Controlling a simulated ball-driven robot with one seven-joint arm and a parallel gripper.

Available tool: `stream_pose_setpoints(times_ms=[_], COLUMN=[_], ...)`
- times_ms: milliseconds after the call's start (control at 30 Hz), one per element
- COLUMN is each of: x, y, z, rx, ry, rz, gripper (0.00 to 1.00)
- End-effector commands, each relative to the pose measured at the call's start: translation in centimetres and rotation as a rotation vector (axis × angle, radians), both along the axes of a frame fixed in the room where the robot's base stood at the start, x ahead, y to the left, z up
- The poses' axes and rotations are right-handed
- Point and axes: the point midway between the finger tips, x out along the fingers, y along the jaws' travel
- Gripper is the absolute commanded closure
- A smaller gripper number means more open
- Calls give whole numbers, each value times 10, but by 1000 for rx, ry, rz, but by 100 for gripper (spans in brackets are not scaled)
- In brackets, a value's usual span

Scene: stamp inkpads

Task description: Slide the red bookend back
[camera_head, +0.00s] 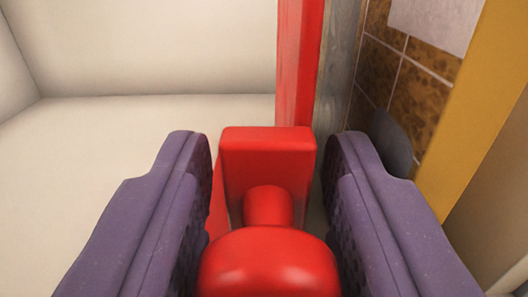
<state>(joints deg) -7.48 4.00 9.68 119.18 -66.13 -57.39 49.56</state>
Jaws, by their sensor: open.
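The red bookend (297,62) shows as a tall upright panel at the top, right of centre. A red block (268,160) with a short neck and a rounded knob, seemingly the bookend's handle, is in front of it. My gripper (268,142) is open, with one purple finger on each side of the block and knob. A narrow gap shows between each fingertip and the block. The lower part of the bookend is mostly hidden behind the block and fingers.
A grey wooden upright (336,70) stands right beside the red panel. Further right are a brown tiled wall (415,95) and a yellow upright board (470,115). A pale, empty recess (110,150) lies open on the left.

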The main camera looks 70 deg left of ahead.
Motion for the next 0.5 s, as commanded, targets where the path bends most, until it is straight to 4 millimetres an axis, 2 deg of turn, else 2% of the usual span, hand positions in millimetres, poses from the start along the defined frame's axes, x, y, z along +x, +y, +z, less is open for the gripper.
stream_pose_setpoints(times_ms=[100,133,300,500], x=[0,0,0,-4], y=[0,0,0,1], z=[0,0,0,0], rx=[0,0,0,0], ry=[0,0,0,0], rz=[0,0,0,0], gripper=[59,63,100,100])
